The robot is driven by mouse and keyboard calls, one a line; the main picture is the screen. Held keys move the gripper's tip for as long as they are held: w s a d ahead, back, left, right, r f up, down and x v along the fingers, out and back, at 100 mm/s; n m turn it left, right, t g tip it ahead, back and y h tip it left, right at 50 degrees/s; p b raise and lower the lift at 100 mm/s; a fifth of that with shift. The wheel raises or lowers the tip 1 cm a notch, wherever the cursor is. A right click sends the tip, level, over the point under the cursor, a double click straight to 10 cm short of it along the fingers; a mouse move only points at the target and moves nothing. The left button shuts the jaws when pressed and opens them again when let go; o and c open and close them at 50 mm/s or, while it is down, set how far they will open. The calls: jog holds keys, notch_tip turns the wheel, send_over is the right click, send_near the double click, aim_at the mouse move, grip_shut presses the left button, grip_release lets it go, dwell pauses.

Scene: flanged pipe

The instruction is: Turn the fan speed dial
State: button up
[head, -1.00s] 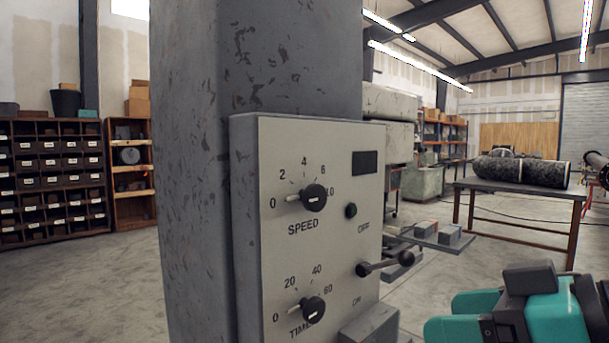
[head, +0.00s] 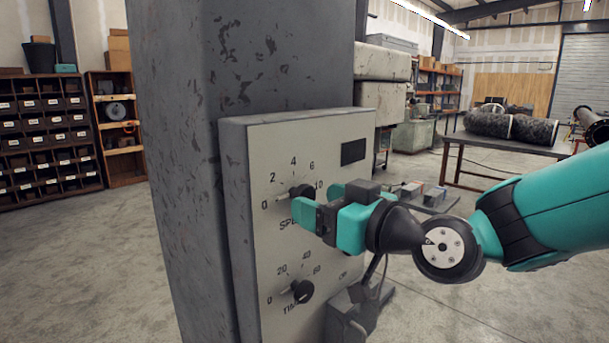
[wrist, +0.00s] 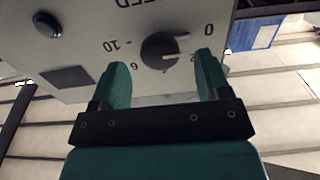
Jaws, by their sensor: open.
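The speed dial (head: 302,192) is a round black knob on the pale control panel (head: 330,245), above the word SPEED. Its scale runs from 0 to 10, and its pale pointer is near the 0 side. In the wrist view, the dial (wrist: 160,50) shows between the fingertips, with its pointer towards 0. My gripper (head: 320,203) is open in front of the panel, its teal fingers at the dial's level and partly hiding the label. In the wrist view, the fingers (wrist: 162,62) stand either side of the dial with gaps. Contact cannot be told.
The time dial (head: 302,291) sits below on the same panel. The panel is fixed to a thick grey column (head: 180,170). A dark display (head: 353,152) is at the panel's upper right. A grey box (head: 350,318) juts out low at the right. Open floor lies left.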

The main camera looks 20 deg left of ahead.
jog(key=shift+p+x, duration=0.7)
jog(key=shift+x, duration=1.25)
jog(key=c, duration=0.9)
